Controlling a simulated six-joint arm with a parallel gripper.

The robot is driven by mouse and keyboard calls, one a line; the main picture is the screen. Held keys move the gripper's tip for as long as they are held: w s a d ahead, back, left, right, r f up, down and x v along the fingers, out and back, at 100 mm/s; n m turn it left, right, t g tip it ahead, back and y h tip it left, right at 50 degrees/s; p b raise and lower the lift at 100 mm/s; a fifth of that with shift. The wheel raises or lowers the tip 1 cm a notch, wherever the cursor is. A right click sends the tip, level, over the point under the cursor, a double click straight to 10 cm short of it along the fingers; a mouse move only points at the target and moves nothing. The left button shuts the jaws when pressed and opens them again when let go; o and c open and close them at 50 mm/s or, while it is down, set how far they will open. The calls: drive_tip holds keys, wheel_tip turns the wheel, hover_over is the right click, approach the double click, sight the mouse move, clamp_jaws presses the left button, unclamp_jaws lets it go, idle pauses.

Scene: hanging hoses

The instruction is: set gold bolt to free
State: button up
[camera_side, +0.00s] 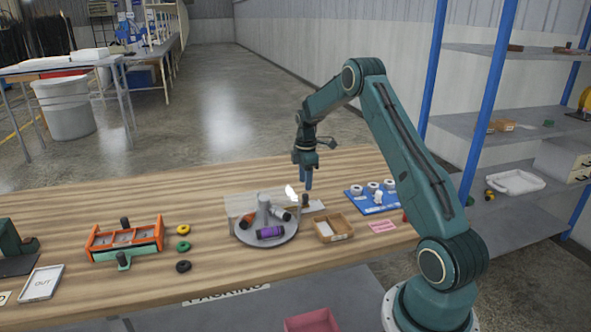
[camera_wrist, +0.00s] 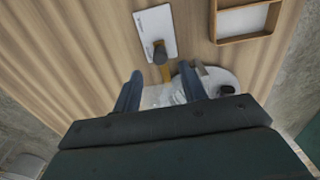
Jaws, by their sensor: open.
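The plate's markings are too small to read. In the side view the dark knob (camera_side: 305,201) stands beside the round grey turntable, and the gold strip is hard to make out. My gripper (camera_side: 308,186) points down just above and beside the knob. Nothing is held.
The turntable (camera_side: 285,238) carries several dark, orange and purple cylinders and a clear panel close to my gripper. A wooden tray (camera_side: 318,237) and a blue board (camera_side: 358,205) with white rings stand to the right. An orange rack (camera_side: 100,248) and loose rings (camera_side: 183,246) are left.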

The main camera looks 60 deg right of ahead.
sight(305, 195)
drive_tip(key=shift+f, duration=3.25)
clamp_jaws()
